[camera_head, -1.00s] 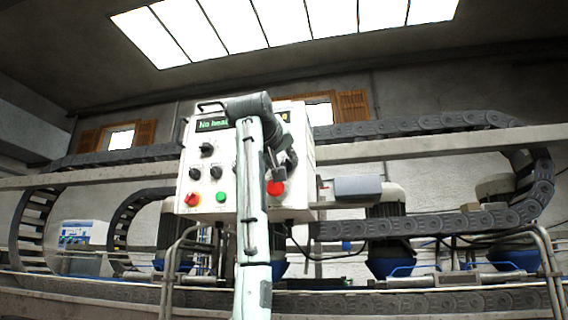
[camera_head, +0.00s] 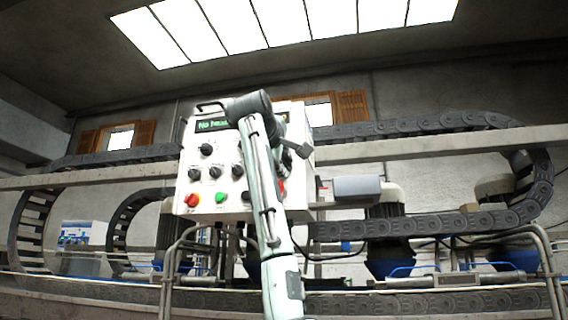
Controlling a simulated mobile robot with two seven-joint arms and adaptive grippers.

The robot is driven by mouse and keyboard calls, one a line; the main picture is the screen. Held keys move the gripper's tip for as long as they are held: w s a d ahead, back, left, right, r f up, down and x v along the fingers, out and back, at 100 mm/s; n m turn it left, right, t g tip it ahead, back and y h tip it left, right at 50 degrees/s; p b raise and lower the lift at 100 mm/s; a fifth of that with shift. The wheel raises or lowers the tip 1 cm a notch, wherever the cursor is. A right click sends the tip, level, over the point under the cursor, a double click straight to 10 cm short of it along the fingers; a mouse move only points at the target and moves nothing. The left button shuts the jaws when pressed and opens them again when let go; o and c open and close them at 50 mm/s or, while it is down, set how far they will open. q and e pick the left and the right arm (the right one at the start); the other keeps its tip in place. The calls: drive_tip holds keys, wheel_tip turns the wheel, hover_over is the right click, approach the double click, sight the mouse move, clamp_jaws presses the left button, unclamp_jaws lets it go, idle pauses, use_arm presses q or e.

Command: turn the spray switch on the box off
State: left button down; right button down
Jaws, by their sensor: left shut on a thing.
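The white control box (camera_head: 188,205) stands in the middle of the head view, its front face toward me. Several black knobs show on its left half, including an upper knob (camera_head: 206,149) and one close beside my arm (camera_head: 238,170). I cannot read which one is the spray switch. My left arm rises from the bottom in front of the box's right half. My left gripper (camera_head: 292,148) is at the box's upper right, mostly hidden by the arm. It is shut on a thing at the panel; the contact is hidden. My right gripper is not in view.
A red-and-yellow knob (camera_head: 192,200) and a green button (camera_head: 220,198) sit low on the panel. A grey box (camera_head: 357,188) juts out to the right. Rails, a black cable chain (camera_head: 420,225) and bent pipes surround the box.

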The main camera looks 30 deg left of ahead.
use_arm(q)
drive_tip(key=shift+n, duration=0.5)
drive_tip(key=c, duration=1.3)
unclamp_jaws()
drive_tip(key=v, duration=1.2)
drive_tip(key=shift+f, duration=0.1)
